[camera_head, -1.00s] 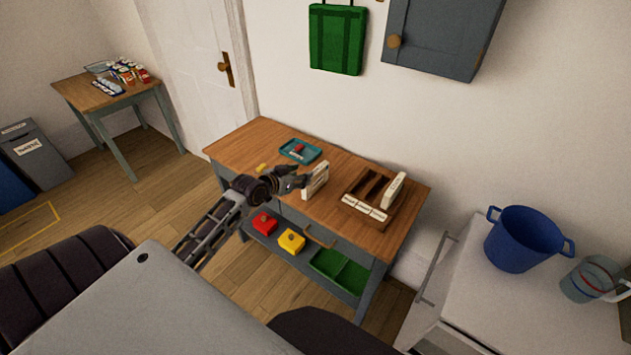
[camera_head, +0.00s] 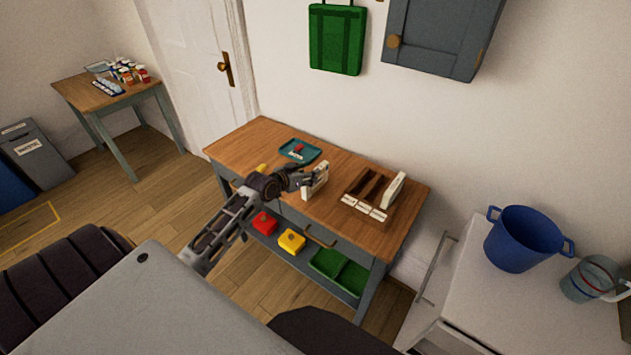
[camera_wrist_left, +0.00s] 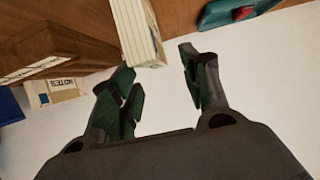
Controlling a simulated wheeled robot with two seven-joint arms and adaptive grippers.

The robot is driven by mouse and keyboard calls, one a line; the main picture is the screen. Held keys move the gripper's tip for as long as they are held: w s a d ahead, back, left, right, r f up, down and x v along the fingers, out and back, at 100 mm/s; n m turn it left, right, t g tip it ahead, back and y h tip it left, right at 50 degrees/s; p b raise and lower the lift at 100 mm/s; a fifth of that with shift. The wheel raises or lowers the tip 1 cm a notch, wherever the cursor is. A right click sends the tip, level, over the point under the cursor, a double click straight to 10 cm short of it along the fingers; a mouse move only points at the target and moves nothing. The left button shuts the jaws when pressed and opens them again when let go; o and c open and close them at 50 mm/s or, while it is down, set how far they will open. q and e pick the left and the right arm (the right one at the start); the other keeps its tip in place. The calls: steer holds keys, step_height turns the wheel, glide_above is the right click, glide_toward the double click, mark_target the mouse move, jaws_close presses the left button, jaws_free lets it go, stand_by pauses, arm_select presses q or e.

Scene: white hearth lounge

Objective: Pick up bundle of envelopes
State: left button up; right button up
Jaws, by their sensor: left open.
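A bundle of envelopes (camera_head: 318,187), a cream upright block, stands on the wooden table near its front edge. In the left wrist view the bundle (camera_wrist_left: 137,30) shows its striped edges, and its near end is at the mouth of the jaws, closer to the left finger. My left gripper (camera_head: 308,178) is open with its fingertips at the bundle's left side; its fingers (camera_wrist_left: 158,66) hold nothing. I cannot tell whether a finger touches the bundle. My right gripper is not in view.
A wooden sorter (camera_head: 362,188) with labelled slots and another cream block (camera_head: 394,190) stand to the right. A teal tray (camera_head: 299,151) with a red item lies behind. Red (camera_head: 264,222) and yellow (camera_head: 291,240) bins and a green bin (camera_head: 340,270) sit on the lower shelf.

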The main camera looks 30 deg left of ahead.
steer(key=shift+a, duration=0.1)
arm_select(q)
steer(key=shift+w+d+f, duration=0.1)
steer(key=shift+w+f, duration=0.1)
steer(key=shift+w, duration=0.2)
steer(key=shift+w+d+f, duration=0.2)
steer(key=shift+w+f, duration=0.1)
steer(key=shift+w, duration=0.25)
steer(key=shift+x, duration=1.05)
steer(key=shift+w+d+f, duration=0.1)
steer(key=shift+w+f, duration=0.2)
steer(key=shift+w, duration=0.05)
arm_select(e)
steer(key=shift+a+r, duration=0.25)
arm_select(q)
steer(key=c, duration=0.9)
jaws_close()
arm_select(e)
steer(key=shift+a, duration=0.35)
